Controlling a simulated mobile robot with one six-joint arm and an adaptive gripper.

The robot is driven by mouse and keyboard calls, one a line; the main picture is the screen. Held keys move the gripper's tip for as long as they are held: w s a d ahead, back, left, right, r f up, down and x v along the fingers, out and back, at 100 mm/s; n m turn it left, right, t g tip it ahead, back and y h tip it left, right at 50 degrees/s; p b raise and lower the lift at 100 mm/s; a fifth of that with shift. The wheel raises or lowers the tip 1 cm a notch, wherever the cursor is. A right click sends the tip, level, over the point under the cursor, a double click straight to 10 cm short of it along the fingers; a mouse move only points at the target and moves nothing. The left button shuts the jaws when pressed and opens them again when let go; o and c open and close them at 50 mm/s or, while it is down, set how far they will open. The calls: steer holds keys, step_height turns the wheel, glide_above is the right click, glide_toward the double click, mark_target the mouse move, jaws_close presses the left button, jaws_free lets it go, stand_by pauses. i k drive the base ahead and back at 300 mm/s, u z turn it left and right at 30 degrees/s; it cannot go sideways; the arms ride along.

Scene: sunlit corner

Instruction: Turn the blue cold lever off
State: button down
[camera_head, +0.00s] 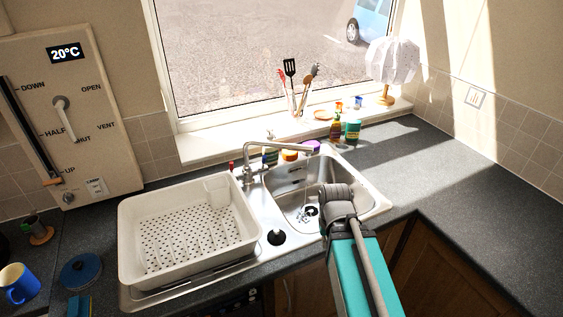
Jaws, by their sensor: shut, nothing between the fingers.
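The chrome mixer tap (252,166) stands at the back of the sink, and its spout reaches right over the basin. A small red part (232,167) shows at the tap's left. I cannot make out a blue lever on the tap; bottles and the spout crowd that spot. My arm reaches in from the lower right, and its grey joint is over the right side of the basin (287,196). My gripper itself does not show; the arm may hide it. I cannot tell whether water is running.
A white dish rack (133,226) fills the drainer left of the basin. Several bottles and a green tin (352,131) stand behind the sink. A utensil pot (298,106) and a lamp (392,62) stand on the windowsill. The right-hand worktop (480,190) is clear.

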mark_target(263, 169)
steer(key=z, duration=0.35)
steer(key=k, duration=1.3)
steer(key=u, duration=0.5)
steer(key=i, duration=1)
